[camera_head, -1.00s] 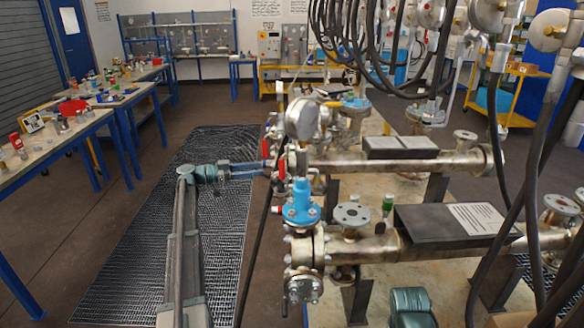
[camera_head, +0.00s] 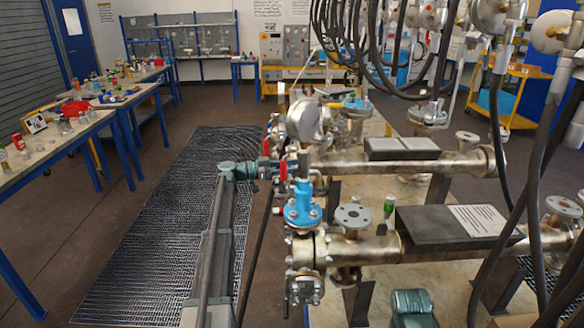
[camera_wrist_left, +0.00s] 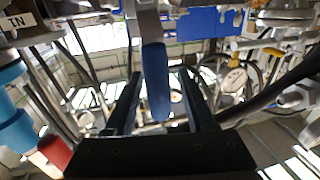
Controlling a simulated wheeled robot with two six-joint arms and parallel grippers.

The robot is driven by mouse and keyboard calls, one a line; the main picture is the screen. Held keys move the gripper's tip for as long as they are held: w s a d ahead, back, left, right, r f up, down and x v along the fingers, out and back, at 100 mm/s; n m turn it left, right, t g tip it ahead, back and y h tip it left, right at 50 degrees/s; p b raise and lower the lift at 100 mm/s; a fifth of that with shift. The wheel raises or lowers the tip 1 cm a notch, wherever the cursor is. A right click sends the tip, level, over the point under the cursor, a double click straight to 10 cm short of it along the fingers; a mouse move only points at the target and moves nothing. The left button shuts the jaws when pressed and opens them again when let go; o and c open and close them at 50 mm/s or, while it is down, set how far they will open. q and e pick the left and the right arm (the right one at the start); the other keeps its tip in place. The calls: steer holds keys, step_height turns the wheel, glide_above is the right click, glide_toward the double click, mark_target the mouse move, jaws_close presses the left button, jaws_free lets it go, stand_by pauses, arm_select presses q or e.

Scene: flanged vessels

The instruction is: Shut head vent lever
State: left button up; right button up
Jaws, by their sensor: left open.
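A flat metal lever with a blue sleeve (camera_wrist_left: 155,80) hangs between the two dark fingers of my left gripper (camera_wrist_left: 160,72) in the left wrist view. The fingers stand apart on either side of it, with gaps showing. No label on this lever is readable. In the head view my left gripper (camera_head: 264,168) is at the near end of the flanged vessels, small and partly hidden among fittings. Red handles (camera_head: 283,170) show close to it. A blue valve with a red cap (camera_head: 302,205) stands nearer to me. My right gripper is out of view.
The upper vessel (camera_head: 385,162) and lower vessel (camera_head: 360,247) extend right. Black hoses (camera_head: 535,160) hang across the right side. In the wrist view, a gauge (camera_wrist_left: 235,82) and pipework lie beyond the fingers. A floor grating (camera_head: 150,240) lies clear at left.

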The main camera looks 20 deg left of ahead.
arm_select(q)
steer(key=shift+c, duration=0.2)
jaws_close()
stand_by(1.1)
